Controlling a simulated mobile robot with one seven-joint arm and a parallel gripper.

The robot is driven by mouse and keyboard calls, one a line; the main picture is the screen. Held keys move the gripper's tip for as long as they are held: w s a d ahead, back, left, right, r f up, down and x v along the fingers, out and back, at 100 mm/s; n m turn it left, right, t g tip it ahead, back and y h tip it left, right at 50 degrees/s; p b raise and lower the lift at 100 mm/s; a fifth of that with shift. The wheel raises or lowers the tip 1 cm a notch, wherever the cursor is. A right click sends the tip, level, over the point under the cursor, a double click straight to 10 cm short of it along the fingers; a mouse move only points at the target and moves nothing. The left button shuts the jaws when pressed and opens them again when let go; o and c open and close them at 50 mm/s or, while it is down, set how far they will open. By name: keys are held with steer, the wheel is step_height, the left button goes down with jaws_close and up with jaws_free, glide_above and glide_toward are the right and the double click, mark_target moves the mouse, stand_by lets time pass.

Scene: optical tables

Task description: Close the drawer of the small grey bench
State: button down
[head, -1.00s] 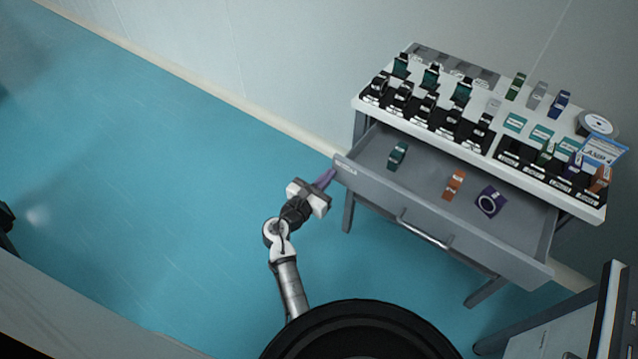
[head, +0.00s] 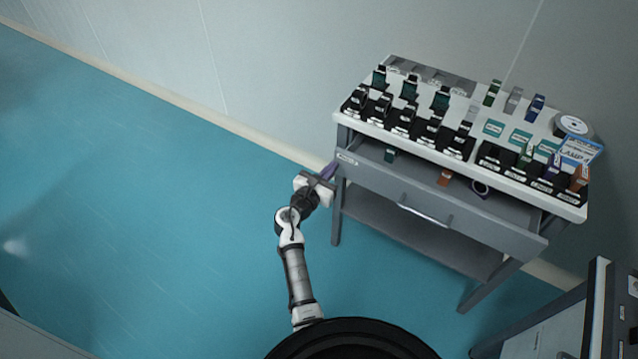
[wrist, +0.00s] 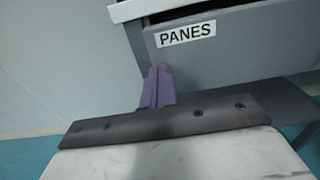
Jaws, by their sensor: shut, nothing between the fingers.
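The small grey bench (head: 590,213) has a white top and stands against the wall on the right of the head view. In the wrist view, the drawer front (wrist: 240,52) bears a label reading "PANES". My gripper (head: 329,171), with purple fingers, is shut and empty at the left end of the drawer front. In the wrist view the fingertips (wrist: 158,72) are at the front's lower left corner; I cannot tell if they touch.
Green, orange and purple items (head: 444,178) lie in the drawer. The bench top carries black holders (head: 405,115), a reel (head: 572,124) and a blue-white box (head: 580,149). Another grey piece of furniture (head: 560,325) stands at lower right. The blue floor (head: 150,220) at left is clear.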

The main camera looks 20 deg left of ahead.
steer(key=b+x, duration=0.1)
steer(key=x, duration=0.7)
steer(key=shift+s+f, duration=0.1)
steer(key=shift+s, duration=0.1)
